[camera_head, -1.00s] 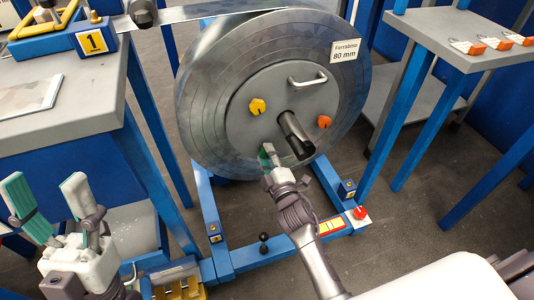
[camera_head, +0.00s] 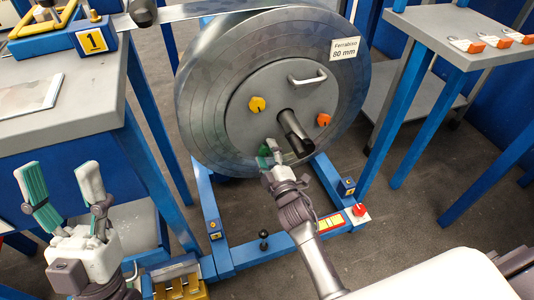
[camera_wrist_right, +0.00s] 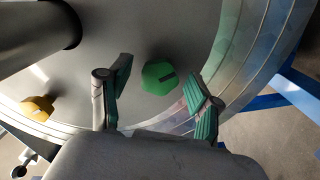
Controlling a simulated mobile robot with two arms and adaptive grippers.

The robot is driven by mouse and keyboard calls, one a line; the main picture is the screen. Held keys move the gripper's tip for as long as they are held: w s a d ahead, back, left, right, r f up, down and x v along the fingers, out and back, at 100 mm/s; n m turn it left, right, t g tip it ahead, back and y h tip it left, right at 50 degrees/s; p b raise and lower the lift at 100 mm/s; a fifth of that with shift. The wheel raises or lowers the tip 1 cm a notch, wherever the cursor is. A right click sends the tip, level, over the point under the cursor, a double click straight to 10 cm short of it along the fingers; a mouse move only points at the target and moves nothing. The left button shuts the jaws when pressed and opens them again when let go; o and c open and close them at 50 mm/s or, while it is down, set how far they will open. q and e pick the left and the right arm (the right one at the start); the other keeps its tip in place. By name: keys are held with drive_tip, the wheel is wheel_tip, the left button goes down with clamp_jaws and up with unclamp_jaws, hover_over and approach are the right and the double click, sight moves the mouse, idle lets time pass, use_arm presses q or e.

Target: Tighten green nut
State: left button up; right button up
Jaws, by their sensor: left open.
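The green nut (camera_wrist_right: 160,76) is a hexagonal knob with a dark slot on the grey face of the large disc (camera_head: 205,112). In the right wrist view it lies between and just ahead of the two fingers of my right gripper (camera_wrist_right: 158,98). Those fingers are spread, with clear gaps on both sides of the nut. In the head view my right gripper (camera_head: 271,152) is at the lower part of the disc and covers most or all of the nut. My left gripper (camera_head: 66,190) is open and empty at lower left, beside the workbench.
The disc face also carries a yellow nut (camera_head: 257,104), an orange nut (camera_head: 323,120), a metal handle (camera_head: 307,78) and a protruding central shaft (camera_head: 295,132). A blue stand (camera_head: 220,245) holds the disc. A grey workbench (camera_head: 75,110) is at left, a grey table (camera_head: 450,35) at right.

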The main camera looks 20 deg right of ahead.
drive_tip(key=s, duration=1.2)
drive_tip(key=shift+d, duration=0.15)
